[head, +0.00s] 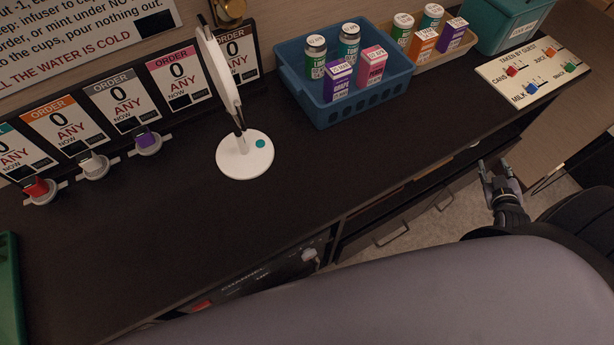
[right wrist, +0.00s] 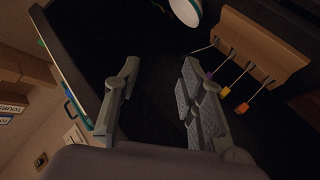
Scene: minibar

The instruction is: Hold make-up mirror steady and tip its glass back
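The make-up mirror stands upright on the dark counter in the head view. Its white round base (head: 233,165) has a teal dot, and its glass head (head: 218,70) is seen nearly edge-on, so the glass face is mostly hidden. My right gripper (head: 491,168) is beyond the counter's front edge at the right, well apart from the mirror. In the right wrist view the right gripper (right wrist: 160,75) is open, with nothing between its fingers. My left gripper is in neither view.
A blue basket (head: 346,108) with cans and cartons stands right of the mirror. Further right are a tan tray (head: 432,62), a teal bin (head: 508,22) and a sign board with coloured knobs (head: 500,78). Order cards and coloured knobs (head: 148,140) line the wall. The counter before the mirror is clear.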

